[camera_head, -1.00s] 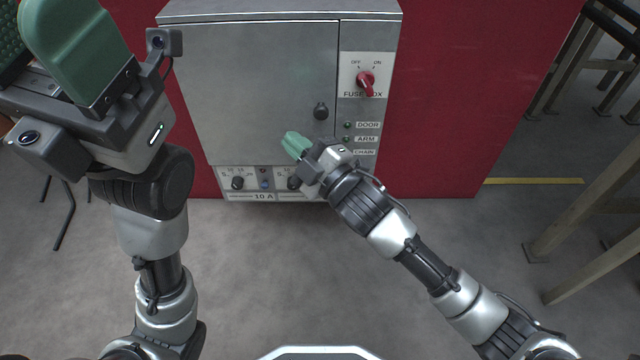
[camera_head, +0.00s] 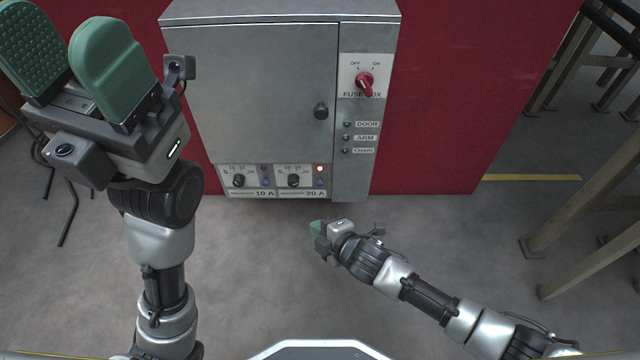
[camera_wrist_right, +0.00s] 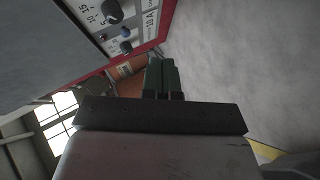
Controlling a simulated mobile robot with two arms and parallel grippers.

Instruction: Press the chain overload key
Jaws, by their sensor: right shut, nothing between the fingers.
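The grey fuse box (camera_head: 265,90) has two dial panels along its lower edge, marked 10 A and 20 A. A blue key (camera_head: 265,183) sits beside the 10 A dial, and another blue key (camera_head: 320,183) beside the 20 A dial. A red lamp (camera_head: 320,168) glows above the latter. The small lettering by the keys is unreadable. A CHAIN label (camera_head: 363,150) has a small lamp beside it. My right gripper (camera_head: 315,228) is shut and empty, below the box and clear of it. My left gripper (camera_head: 72,62) is open and empty at upper left.
A red switch (camera_head: 365,82) and a dark door knob (camera_head: 321,111) are on the box front. A red wall (camera_head: 460,100) stands behind. Wooden-legged furniture (camera_head: 560,215) is at right. The grey floor in front of the box is free.

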